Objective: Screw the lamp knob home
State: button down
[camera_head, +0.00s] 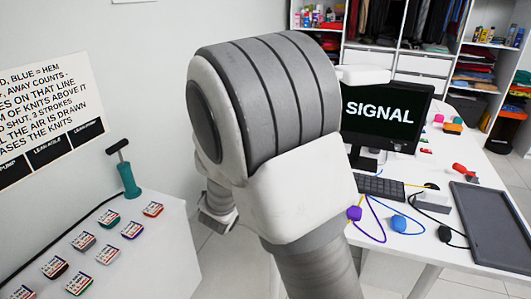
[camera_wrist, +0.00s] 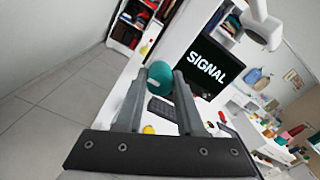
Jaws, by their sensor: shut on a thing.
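My gripper (camera_wrist: 160,90) shows in the wrist view, its two dark fingers closed on a teal rounded piece (camera_wrist: 159,74). The piece looks like a knob, held near the fingertips above the desk. I cannot tell whether it touches anything beyond the fingers. A white fixture (camera_wrist: 262,27), perhaps the lamp, hangs at the upper right of the wrist view. A white flat piece (camera_head: 363,75) above the monitor in the head view may be part of it. My arm hides the gripper and the knob in the head view.
The monitor (camera_head: 387,112) reading SIGNAL stands on the white desk, with a keyboard (camera_head: 380,187), coloured cables and a dark tray (camera_head: 490,222). A left table holds several small labelled cards and a teal pump (camera_head: 128,180). Wardrobe shelves stand behind. Floor is clear at the wrist view's left.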

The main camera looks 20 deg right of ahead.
jog(key=shift+m+b, duration=2.3)
jog(key=shift+b, duration=0.4)
jog(key=shift+f+m+b, duration=0.1)
jog(key=shift+m+b, duration=1.8)
jog(key=shift+b, duration=0.8)
jog(key=shift+m+b, duration=2)
jog(key=shift+b, duration=1.1)
jog(key=shift+m+b, duration=1.8)
jog(key=shift+b, duration=0.8)
jog(key=shift+c, duration=2.2)
grip_release()
jog(key=shift+c, duration=0.4)
